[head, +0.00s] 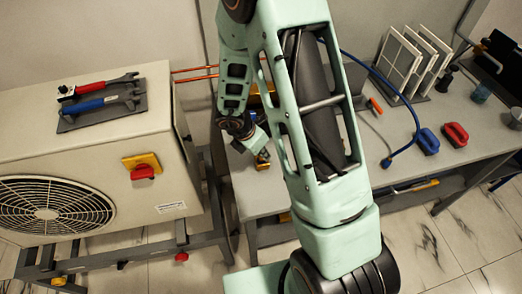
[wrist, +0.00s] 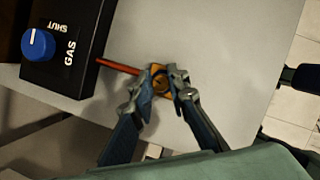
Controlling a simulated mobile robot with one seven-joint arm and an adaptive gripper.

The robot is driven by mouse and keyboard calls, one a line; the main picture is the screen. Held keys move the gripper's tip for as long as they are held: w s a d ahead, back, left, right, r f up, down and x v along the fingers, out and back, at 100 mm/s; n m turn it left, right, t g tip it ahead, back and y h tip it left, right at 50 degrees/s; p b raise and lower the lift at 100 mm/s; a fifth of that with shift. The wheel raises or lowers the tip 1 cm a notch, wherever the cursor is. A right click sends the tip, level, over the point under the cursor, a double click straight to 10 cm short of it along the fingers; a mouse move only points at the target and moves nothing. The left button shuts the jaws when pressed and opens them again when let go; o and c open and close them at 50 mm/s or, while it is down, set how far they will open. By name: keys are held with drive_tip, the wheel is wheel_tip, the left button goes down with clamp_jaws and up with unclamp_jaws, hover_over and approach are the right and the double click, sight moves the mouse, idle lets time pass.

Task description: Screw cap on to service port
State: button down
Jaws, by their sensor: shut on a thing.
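My gripper (wrist: 166,80) is shut on a small round brass-coloured piece, which looks like the cap (wrist: 160,84), seen between the two fingertips in the wrist view. Around and under it shows an orange-brown base; the service port itself is hidden or cannot be told apart from it. A red-orange pipe (wrist: 118,66) runs from a black box to this spot. In the head view my gripper (head: 255,147) points down at the bench's left end, with a brass-coloured piece (head: 263,157) at its tip. I cannot tell whether the cap is seated on the port.
The black gas box (wrist: 75,45) with a blue knob (wrist: 38,44) stands beside the pipe. A fan unit (head: 90,160) stands left.

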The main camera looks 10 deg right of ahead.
drive_tip(key=shift+s+d+m, duration=0.3)
drive_tip(key=shift+s+d, duration=0.05)
drive_tip(key=shift+d, duration=0.2)
drive_tip(key=shift+f+m+g+h+p, duration=0.15)
drive_tip(key=shift+m+g+h+p, duration=0.25)
drive_tip(key=shift+m, duration=0.3)
drive_tip(key=c, duration=2)
unclamp_jaws()
drive_tip(key=shift+d, duration=0.1)
drive_tip(key=shift+w+a, duration=0.15)
drive_tip(key=shift+a, duration=0.2)
drive_tip(key=o, duration=0.5)
drive_tip(key=shift+y, duration=0.3)
drive_tip(key=shift+o, duration=0.2)
drive_tip(key=shift+r, duration=0.2)
